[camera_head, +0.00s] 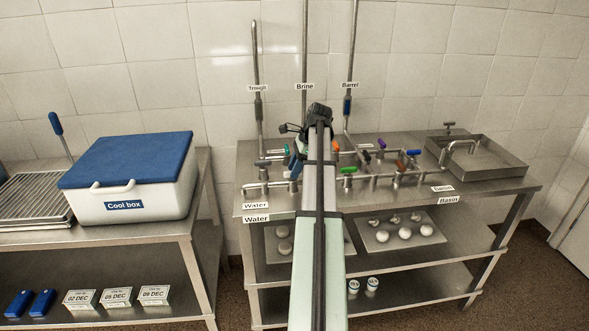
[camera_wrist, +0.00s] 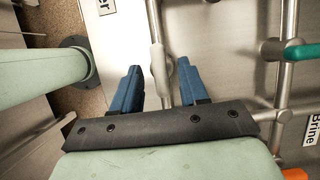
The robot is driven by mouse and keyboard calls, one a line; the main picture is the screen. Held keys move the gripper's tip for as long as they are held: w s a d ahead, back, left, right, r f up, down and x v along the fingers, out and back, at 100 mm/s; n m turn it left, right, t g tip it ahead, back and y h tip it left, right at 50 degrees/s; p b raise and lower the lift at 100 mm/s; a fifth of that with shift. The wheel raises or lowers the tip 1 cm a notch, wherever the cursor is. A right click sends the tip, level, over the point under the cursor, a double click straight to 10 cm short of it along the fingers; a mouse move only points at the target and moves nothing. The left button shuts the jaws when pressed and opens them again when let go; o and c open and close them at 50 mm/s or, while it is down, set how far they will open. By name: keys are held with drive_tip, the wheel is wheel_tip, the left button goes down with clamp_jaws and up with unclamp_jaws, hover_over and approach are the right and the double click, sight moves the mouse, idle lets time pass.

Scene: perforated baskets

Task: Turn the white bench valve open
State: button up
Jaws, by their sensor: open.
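The white bench valve's handle (camera_wrist: 157,70) shows in the wrist view as a short pale lever roughly in line with a metal pipe. My gripper (camera_wrist: 160,65) is open. Its two blue fingers stand on either side of the white handle, with a visible gap on both sides. I cannot tell how far the fingers are above it in depth. In the head view my gripper (camera_head: 293,165) is low over the left part of the pipework, partly hidden by my own arm. I cannot make out the white handle there.
A green handle (camera_wrist: 302,52) is right of the fingers in the wrist view. The head view shows a green handle (camera_head: 348,170), purple handle (camera_head: 381,144) and blue handle (camera_head: 413,152) on nearby pipes. A metal basin (camera_head: 500,168) is at right. The cool box (camera_head: 150,205) stands on the left bench.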

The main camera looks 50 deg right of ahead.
drive_tip(key=v, duration=1.3)
drive_tip(key=shift+r, duration=0.15)
drive_tip(key=shift+s, duration=0.2)
